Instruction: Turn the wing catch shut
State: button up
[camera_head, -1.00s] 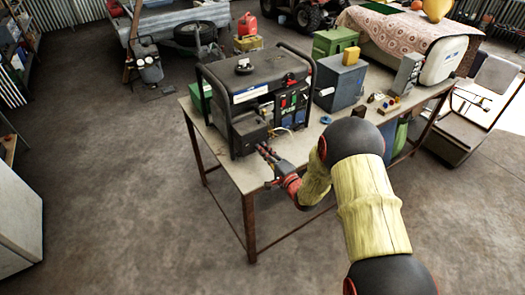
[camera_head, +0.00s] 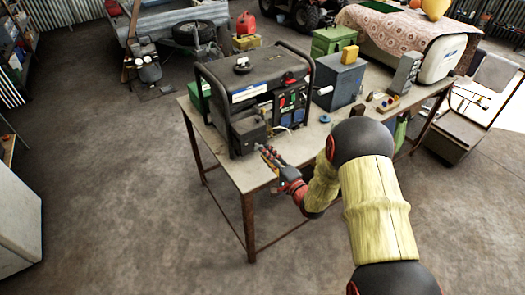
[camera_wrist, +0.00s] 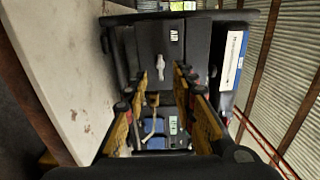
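The generator (camera_head: 260,85) stands on the workbench, with a dark box (camera_head: 248,130) on its near lower side. In the wrist view a small pale, wing-shaped piece, which looks like the wing catch (camera_wrist: 160,67), sits on the dark face of this box (camera_wrist: 146,42). It lies with its long side nearly upright in that picture. My gripper (camera_head: 266,155) is in front of the box. In the wrist view my gripper (camera_wrist: 161,80) is open, with its fingers apart on either side of the catch's line and nothing between the tips. The catch is too small to make out in the head view.
The bare workbench top (camera_wrist: 62,70) runs close along the left of the wrist view. A tan hose or cable (camera_wrist: 152,122) shows between the fingers, lower down.

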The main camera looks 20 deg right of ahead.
jog(key=v, duration=0.8)
jog(key=shift+s, duration=0.15)
